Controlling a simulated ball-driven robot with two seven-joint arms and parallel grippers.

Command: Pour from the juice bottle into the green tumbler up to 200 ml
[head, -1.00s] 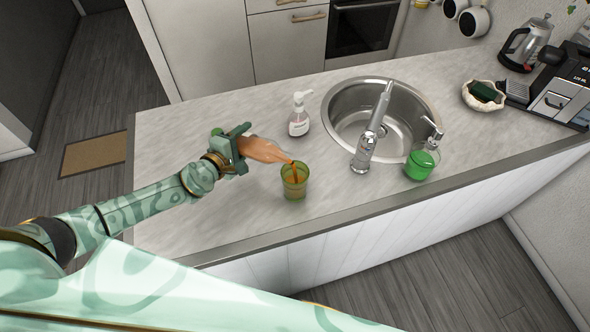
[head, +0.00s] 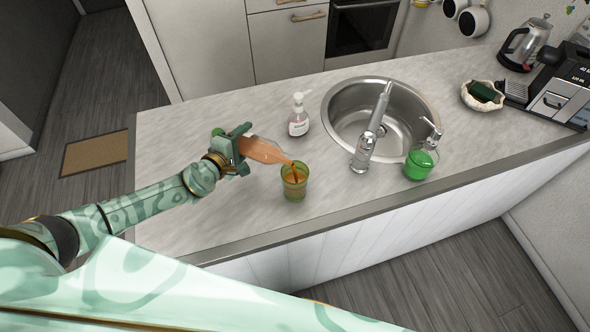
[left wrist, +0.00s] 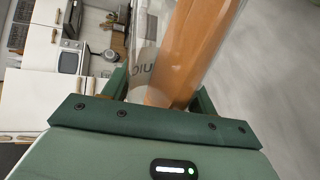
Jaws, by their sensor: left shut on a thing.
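The juice bottle (head: 262,150) is clear with orange juice in it and lies tilted almost flat, its mouth toward the green tumbler. My left gripper (head: 240,148) is shut around the bottle. In the left wrist view the bottle (left wrist: 200,45) sits between the fingers, with part of its label showing. A stream of orange juice runs from the mouth into the green tumbler (head: 294,185), which stands upright on the counter. Some orange shows inside the tumbler; its exact level is hard to read. My right gripper is not in view.
A white pump bottle (head: 299,122) stands behind the tumbler. A round sink (head: 345,108) with a tap (head: 366,150) and a green soap dispenser (head: 420,163) are to the right. The counter's front edge (head: 300,222) is close to the tumbler; the counter's left part is clear.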

